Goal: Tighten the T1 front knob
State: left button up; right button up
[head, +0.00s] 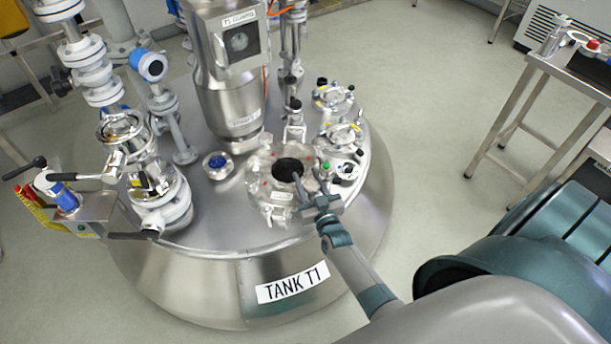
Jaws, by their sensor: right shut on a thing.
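The tank (222,286), labelled TANK T1, is a round steel vessel with a domed top in the middle of the head view. A round hatch (262,195) with a dark centre sits on the front of its top. My right arm comes in from the lower right. Its gripper (313,194) is at the right front edge of this hatch, shut on a small part there that looks like the front knob. The jaws hide most of that part, so its shape and how tight it is cannot be seen. My left gripper is not in view.
A steel column with a window (240,42) rises behind the hatch. Pipes and valves with black-handled levers (95,178) stand on the left. Small fittings (333,96) crowd the right of the lid. A steel table (570,80) stands at upper right. Floor between is clear.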

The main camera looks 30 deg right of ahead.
jog(key=m+h, duration=0.1)
jog(key=g+h, duration=0.1)
jog(key=shift+d+r+m+h+p, duration=0.15)
jog(key=shift+d+m+h+p, duration=0.1)
jog(key=shift+m+h+p, duration=0.15)
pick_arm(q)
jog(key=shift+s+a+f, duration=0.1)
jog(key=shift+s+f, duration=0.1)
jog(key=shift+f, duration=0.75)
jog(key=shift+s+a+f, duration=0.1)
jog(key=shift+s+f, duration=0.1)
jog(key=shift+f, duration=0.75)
pick_arm(e)
jog(key=shift+s+d+m+g+h, duration=0.15)
jog(key=shift+d+m+g+h, duration=0.2)
jog(key=shift+m+h, duration=0.35)
jog(key=o, duration=1)
jog(key=shift+o, duration=0.2)
jog(key=shift+a, duration=0.1)
jog(key=shift+s, duration=0.1)
